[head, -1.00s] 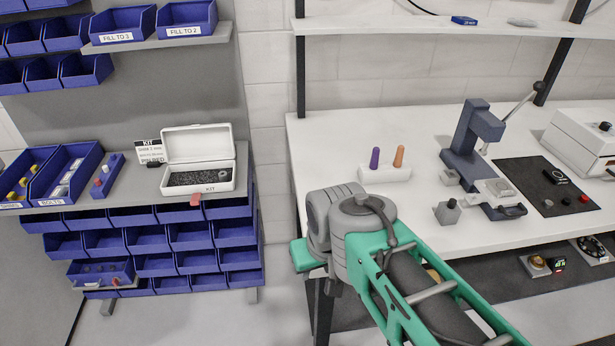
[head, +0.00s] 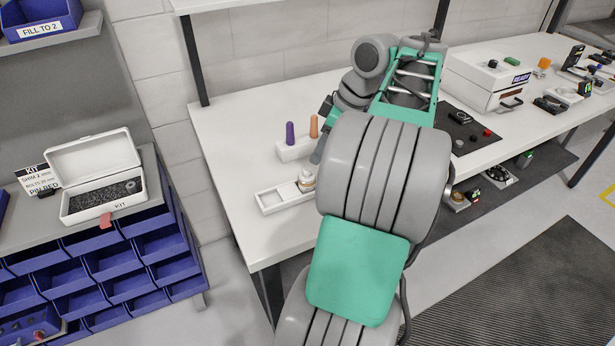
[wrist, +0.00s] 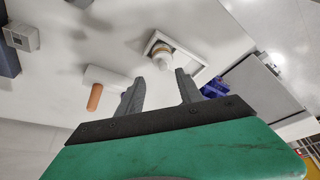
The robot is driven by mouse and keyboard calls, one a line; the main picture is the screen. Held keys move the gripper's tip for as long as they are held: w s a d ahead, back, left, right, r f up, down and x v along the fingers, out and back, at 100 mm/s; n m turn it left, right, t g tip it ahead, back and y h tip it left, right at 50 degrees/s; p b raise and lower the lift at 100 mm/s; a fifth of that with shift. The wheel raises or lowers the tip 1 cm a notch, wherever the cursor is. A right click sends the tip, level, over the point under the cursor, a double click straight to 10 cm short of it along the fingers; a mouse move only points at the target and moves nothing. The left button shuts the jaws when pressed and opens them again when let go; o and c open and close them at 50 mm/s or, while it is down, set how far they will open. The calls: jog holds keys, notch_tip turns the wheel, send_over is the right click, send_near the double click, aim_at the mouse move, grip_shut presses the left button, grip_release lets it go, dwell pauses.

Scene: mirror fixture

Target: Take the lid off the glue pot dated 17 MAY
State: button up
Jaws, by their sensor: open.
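A small pale round pot with a tan band (head: 306,180) stands at the right end of a shallow white tray (head: 270,203) on the white workbench. No date can be read on it. In the wrist view the pot (wrist: 163,56) sits inside the tray (wrist: 205,38), beyond my fingertips and roughly in line with the gap between them. My gripper (wrist: 160,77) is open, with nothing between its fingers. In the head view one grey finger shows just above the pot, and my arm hides much of the gripper.
A white holder (head: 292,151) with a purple peg (head: 290,133) and an orange peg (head: 314,126) stands close behind the tray. A white box (head: 487,82) and a black mat (head: 460,128) are to the right. The bench's front left is clear.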

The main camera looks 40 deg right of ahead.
aim_at(307, 169)
jog(key=b+x, duration=0.1)
jog(key=x, duration=0.3)
jog(key=a+b+x, duration=0.1)
jog(key=x, duration=0.1)
jog(key=shift+b, duration=0.3)
jog(key=shift+w+f, duration=0.15)
jog(key=shift+f, duration=0.1)
jog(key=shift+c, duration=0.2)
grip_shut()
